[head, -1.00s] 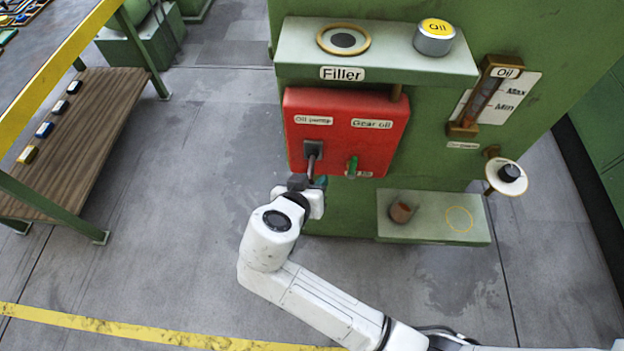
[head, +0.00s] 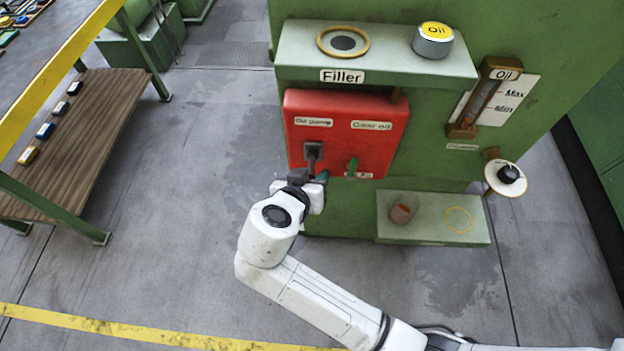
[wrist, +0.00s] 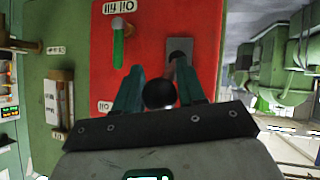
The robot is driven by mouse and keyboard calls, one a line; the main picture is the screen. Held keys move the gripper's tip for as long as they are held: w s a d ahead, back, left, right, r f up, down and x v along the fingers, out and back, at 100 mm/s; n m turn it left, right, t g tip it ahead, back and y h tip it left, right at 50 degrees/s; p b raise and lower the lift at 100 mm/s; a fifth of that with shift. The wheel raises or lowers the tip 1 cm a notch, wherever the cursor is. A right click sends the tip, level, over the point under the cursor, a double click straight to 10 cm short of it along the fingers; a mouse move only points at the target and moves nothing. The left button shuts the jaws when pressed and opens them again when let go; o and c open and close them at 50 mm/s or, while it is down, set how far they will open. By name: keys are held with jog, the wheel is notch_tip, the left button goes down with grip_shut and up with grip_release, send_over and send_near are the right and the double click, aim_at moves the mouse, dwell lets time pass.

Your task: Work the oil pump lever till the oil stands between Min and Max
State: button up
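The oil pump lever (head: 313,154) comes out of a dark slot plate on the red panel (head: 341,145), under the "Oil pump" label. My gripper (head: 308,180) is at its lower end. In the wrist view, the lever's round black knob (wrist: 159,94) sits between the two teal fingers of my gripper (wrist: 160,84), which appear closed against both its sides. The oil gauge (head: 484,97), with Max and Min marks on a white plate, is on the green machine at right. Its oil level is too small to read surely. The gauge (wrist: 60,98) also shows in the wrist view.
A green-handled tap (head: 352,167) is just right of the lever. A filler shelf (head: 375,62) with an oil can (head: 433,40) is above. A low ledge (head: 430,230) holds a brown cup (head: 401,212). A wooden bench (head: 85,130) stands left; the floor between is clear.

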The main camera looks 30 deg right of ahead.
jog(key=o, duration=0.4)
jog(key=shift+f, duration=0.1)
jog(key=shift+c, duration=0.2)
jog(key=b+v, duration=0.1)
jog(key=v, duration=0.9)
jog(key=shift+s+a+r+b, duration=0.2)
jog(key=shift+a+r+b, duration=0.05)
jog(key=shift+b, duration=0.1)
